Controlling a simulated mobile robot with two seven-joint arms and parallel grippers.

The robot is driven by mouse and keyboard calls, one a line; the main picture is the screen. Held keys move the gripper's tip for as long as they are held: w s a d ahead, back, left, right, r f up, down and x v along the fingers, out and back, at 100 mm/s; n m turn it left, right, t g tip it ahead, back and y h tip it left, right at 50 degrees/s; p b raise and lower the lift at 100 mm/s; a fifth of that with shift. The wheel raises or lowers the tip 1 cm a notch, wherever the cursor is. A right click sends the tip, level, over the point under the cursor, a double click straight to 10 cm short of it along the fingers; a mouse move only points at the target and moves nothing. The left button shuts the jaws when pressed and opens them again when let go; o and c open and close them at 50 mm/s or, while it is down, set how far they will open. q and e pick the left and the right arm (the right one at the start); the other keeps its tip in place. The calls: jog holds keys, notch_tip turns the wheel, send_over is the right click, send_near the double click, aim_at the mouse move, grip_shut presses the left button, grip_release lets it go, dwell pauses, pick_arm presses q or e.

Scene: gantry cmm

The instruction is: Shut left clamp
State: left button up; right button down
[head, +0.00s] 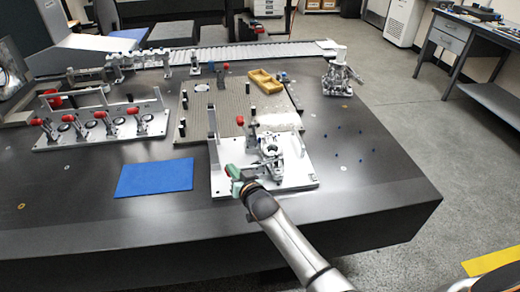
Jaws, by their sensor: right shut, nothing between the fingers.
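A light metal fixture plate (225,186) sits near the table's front, with a metal part (270,152) and clamp hardware on it. My right gripper (235,174) reaches in from the lower right to the plate's front left. It is shut and empty, with its green fingers beside a small red clamp handle (230,168). The fingers partly cover this handle, so I cannot tell whether they touch it or how the clamp stands. My left gripper is out of view.
A blue mat (155,177) lies left of the plate. A rack with several red-tipped clamps (100,128) stands further left. Behind are a perforated board (200,122) and a yellow tray (265,81). A metal device (340,78) stands at back right. The table's right front is clear.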

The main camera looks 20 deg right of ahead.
dwell(0.3)
notch_tip(320, 180, up, 5)
jog(key=p, duration=0.5)
jog(key=d+f+v, duration=0.1)
jog(key=v, duration=0.9)
jog(key=s+f+n+g, duration=0.1)
jog(key=s+f+g, duration=0.1)
jog(key=s+f, duration=0.3)
jog(key=s+a+f+n+g+y, duration=0.1)
jog(key=s+f, duration=0.4)
jog(key=s, duration=0.7)
jog(key=s+a+f+n+g, duration=0.1)
jog(key=s+f+n+g, duration=0.1)
jog(key=s+f, duration=0.3)
jog(key=s+g, duration=0.1)
jog(key=s, duration=0.3)
jog(key=shift+a+f, duration=0.1)
